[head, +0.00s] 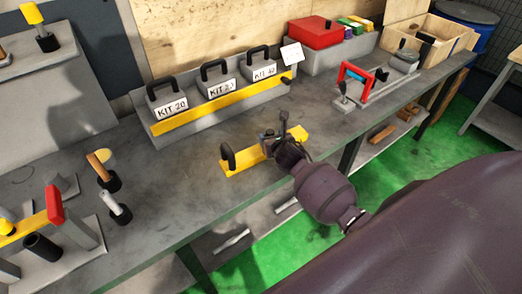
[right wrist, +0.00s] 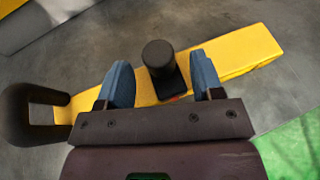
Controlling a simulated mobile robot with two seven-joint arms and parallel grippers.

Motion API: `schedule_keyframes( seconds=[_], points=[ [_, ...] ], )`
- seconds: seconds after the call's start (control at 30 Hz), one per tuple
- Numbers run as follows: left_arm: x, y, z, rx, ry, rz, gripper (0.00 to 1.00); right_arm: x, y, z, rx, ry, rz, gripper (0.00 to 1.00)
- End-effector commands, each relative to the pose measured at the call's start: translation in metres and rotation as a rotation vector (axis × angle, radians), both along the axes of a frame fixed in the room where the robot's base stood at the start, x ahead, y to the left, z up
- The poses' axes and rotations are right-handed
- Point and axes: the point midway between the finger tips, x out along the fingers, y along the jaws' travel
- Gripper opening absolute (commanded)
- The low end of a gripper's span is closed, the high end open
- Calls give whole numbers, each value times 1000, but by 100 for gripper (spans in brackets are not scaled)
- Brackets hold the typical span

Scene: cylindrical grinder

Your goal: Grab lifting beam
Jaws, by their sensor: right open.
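The lifting beam is most likely the yellow bar (head: 246,157) lying on the grey bench, with a black loop handle (head: 228,155) at its left end. The bar also crosses the right wrist view (right wrist: 236,52), where a black round-topped post (right wrist: 158,58) stands on it and the handle (right wrist: 22,115) is at the left. My right gripper (head: 274,138) is over the bar's right part and hides some of it. In the right wrist view its open blue fingers (right wrist: 160,86) are on either side of the post, with gaps visible. My left gripper is not in view.
Behind the bar, a grey rack (head: 212,108) holds black-handled kit boxes and another yellow strip. A fixture with a red handle (head: 355,72) stands to the right. Tool holders (head: 105,172) stand at the left. The bench around the bar is clear; its front edge is close.

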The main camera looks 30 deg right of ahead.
Motion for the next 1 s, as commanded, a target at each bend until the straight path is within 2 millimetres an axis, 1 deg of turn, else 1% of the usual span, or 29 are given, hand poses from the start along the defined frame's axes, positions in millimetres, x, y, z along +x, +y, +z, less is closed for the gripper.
schedule_keyframes(
  seconds=[0.13, 0.37, 0.4, 0.67, 0.7, 0.8, 1.0],
  points=[
    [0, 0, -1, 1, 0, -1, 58, 8, -2, -4, 0, 1, 0, 61],
    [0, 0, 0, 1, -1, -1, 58, 9, -3, -4, 0, 0, 0, 61],
    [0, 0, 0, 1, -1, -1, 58, 9, -3, -4, 0, 0, 0, 59],
    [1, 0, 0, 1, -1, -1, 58, 9, -3, -4, -1, 0, 0, 19],
    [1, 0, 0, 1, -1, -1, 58, 9, -3, -4, -1, 0, 0, 13],
    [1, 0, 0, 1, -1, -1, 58, 9, -3, -4, -1, 0, 0, 0],
    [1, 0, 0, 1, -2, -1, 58, 9, -3, -4, -1, 0, 0, 0]
  ],
)
